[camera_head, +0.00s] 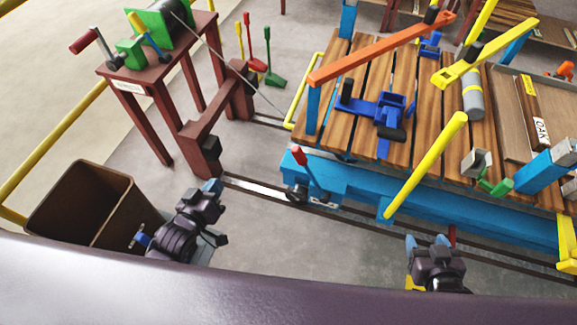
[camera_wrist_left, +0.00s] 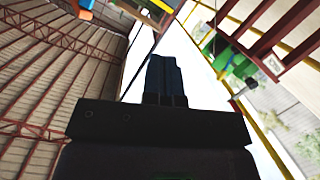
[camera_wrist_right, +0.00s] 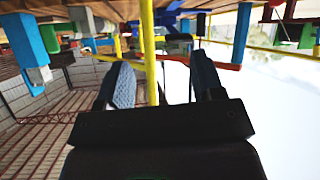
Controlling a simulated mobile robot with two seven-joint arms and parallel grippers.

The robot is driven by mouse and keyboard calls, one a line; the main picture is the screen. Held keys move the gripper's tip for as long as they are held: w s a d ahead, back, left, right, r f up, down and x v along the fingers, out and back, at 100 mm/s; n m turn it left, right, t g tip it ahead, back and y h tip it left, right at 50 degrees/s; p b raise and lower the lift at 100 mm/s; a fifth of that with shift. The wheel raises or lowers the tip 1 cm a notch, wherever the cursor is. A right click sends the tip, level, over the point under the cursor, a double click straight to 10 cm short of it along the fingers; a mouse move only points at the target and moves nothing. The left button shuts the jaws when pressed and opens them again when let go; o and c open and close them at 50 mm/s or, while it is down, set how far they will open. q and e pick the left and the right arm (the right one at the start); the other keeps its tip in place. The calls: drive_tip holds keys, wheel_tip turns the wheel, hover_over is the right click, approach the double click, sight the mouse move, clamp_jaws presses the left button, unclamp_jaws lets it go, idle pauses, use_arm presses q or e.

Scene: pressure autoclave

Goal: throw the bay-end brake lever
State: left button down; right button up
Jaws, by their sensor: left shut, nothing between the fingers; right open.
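A short lever with a red grip (camera_head: 298,156) stands at the near left corner of the blue cart (camera_head: 350,190), tilted slightly. Three floor levers stand at the back: yellow (camera_head: 240,42), red (camera_head: 249,35) and green (camera_head: 268,45). No label shows which lever is the bay-end brake. My left gripper (camera_head: 212,186) is shut and empty, left of the red-gripped lever and apart from it; its closed fingers show in the left wrist view (camera_wrist_left: 164,78). My right gripper (camera_head: 426,241) is open and empty in front of the cart; its parted fingers show in the right wrist view (camera_wrist_right: 163,80).
A brown bin (camera_head: 85,205) stands at left, near my left arm. A dark red winch table (camera_head: 160,85) stands behind it. A yellow post (camera_head: 428,165) slants up from the cart's near side. Rails (camera_head: 262,190) run along the floor. Grey floor before the cart is clear.

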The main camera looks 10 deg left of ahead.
use_arm(q)
drive_tip(key=w+d+f+n+g+h+b, duration=0.1)
drive_tip(key=w+d+f+n+h+b, duration=0.1)
drive_tip(key=w+f+n+h+b, duration=0.2)
drive_tip(key=w+d+f+n+g+h+b, duration=0.1)
drive_tip(key=w+f+n+h+b, duration=0.4)
drive_tip(key=w+f+h+b, duration=0.5)
wheel_tip(320, 180, down, 6)
drive_tip(key=d+b, duration=0.1)
drive_tip(key=b, duration=0.1)
drive_tip(key=shift+w+f+b, duration=0.2)
drive_tip(key=shift+w+b, duration=0.05)
drive_tip(key=shift+b, duration=0.15)
use_arm(e)
wheel_tip(320, 180, down, 17)
drive_tip(key=s+n+g, duration=0.1)
drive_tip(key=s+g, duration=0.1)
drive_tip(key=shift+s+a+f, duration=0.15)
drive_tip(key=shift+a, duration=0.3)
use_arm(q)
drive_tip(key=shift+d, duration=0.1)
drive_tip(key=s+d+x, duration=0.1)
drive_tip(key=s+x, duration=0.1)
drive_tip(key=x, duration=1)
drive_tip(key=shift+d+r, duration=0.45)
drive_tip(key=shift+d, duration=0.1)
